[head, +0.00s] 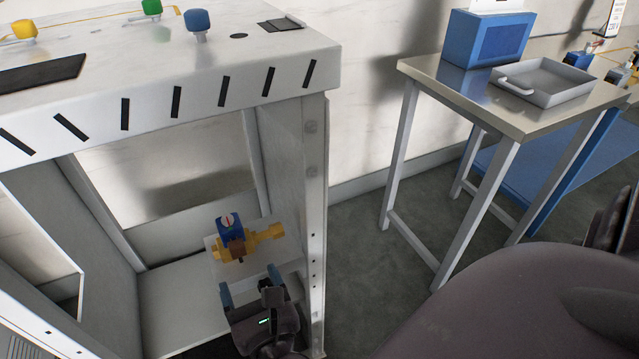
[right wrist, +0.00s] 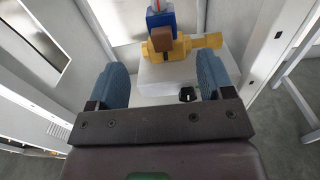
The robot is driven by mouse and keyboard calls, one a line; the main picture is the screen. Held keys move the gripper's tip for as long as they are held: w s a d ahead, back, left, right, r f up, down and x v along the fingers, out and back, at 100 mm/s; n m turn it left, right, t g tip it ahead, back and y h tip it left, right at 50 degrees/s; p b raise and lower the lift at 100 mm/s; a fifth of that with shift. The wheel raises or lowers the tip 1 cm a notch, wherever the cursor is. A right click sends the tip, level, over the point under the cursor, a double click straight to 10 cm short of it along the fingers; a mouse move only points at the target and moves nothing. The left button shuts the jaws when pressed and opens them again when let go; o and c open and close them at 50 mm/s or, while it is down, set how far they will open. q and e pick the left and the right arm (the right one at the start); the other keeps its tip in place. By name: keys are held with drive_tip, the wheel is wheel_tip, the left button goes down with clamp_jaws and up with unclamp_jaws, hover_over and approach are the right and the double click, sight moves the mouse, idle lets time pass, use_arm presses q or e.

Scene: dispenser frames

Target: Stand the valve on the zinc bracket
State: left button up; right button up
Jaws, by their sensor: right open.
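The valve (head: 234,246) has a yellow body, a blue top with a red mark and a brown part at the front. It stands upright on a pale grey block (head: 267,253) inside the white dispenser frame; this block may be the zinc bracket. My right gripper (head: 249,281) is open and empty, just in front of the valve. In the right wrist view the valve (right wrist: 183,46) is beyond the fingertips (right wrist: 162,72), apart from them, with the block (right wrist: 152,76) below it. My left gripper is not in view.
The white frame's right post (head: 314,200) stands close to my right gripper, and its top (head: 170,70) overhangs. Colored knobs (head: 197,24) sit on top. At right, a metal table (head: 450,85) holds a tray (head: 545,85) and a blue box (head: 490,38).

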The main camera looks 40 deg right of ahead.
drive_tip(key=s+d+f+m+g+y, duration=0.2)
drive_tip(key=s+d+f+m, duration=0.4)
drive_tip(key=m, duration=0.9)
drive_tip(key=s+d+f+m+g+y, duration=0.3)
drive_tip(key=s+d+f+m+g, duration=0.2)
drive_tip(key=m, duration=1.1)
drive_tip(key=s+d+f, duration=0.2)
drive_tip(key=s+f, duration=0.2)
drive_tip(key=f, duration=0.1)
drive_tip(key=shift+s+d+f, duration=0.2)
drive_tip(key=shift+s+f, duration=0.05)
drive_tip(key=shift+s, duration=0.1)
